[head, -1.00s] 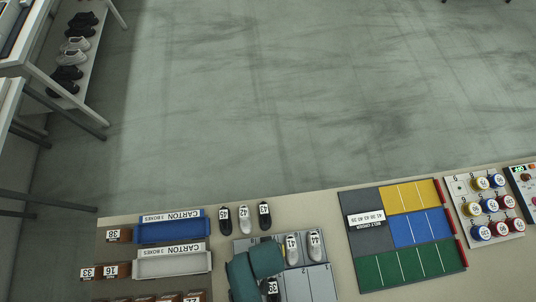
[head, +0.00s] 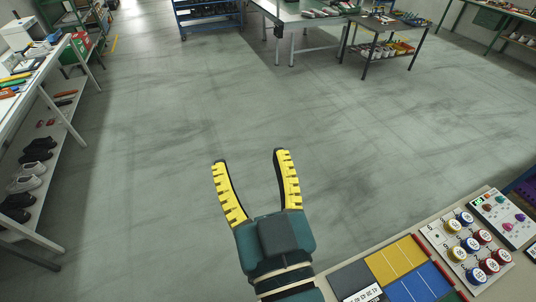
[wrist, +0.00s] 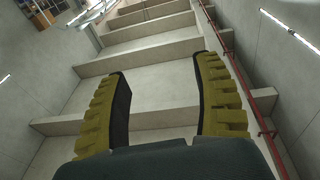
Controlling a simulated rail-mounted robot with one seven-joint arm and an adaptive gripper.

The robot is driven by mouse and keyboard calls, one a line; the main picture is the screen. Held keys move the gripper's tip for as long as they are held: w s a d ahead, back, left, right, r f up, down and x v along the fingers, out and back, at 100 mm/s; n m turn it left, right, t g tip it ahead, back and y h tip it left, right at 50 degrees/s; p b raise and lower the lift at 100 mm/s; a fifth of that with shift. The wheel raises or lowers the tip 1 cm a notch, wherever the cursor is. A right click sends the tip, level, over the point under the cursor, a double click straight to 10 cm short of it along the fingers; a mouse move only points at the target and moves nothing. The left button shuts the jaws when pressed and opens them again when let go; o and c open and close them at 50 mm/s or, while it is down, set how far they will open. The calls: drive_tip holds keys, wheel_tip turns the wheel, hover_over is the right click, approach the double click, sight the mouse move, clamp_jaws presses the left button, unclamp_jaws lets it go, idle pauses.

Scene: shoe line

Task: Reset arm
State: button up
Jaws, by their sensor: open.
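My gripper (head: 252,160) is raised in the middle of the head view, with its two yellow ribbed fingers spread apart and pointing up the picture. It is open, and nothing lies between the fingers. In the wrist view, the gripper (wrist: 160,85) is also open and empty. Behind it there is only the hall's pale structure of beams and walls, with no work surface close by.
The bench's colored mat (head: 397,262) with yellow and blue fields lies at lower right, beside a board of numbered round pieces (head: 472,240) and a control panel (head: 505,218). A shoe shelf (head: 45,180) stands at left. The floor (head: 330,150) between is clear.

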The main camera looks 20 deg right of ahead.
wheel_tip(320, 180, up, 8)
drive_tip(key=s+d+t, duration=0.1)
drive_tip(key=s+t, duration=0.1)
drive_tip(key=shift+s+d+t+h, duration=0.35)
drive_tip(key=shift+s+t+h, duration=0.05)
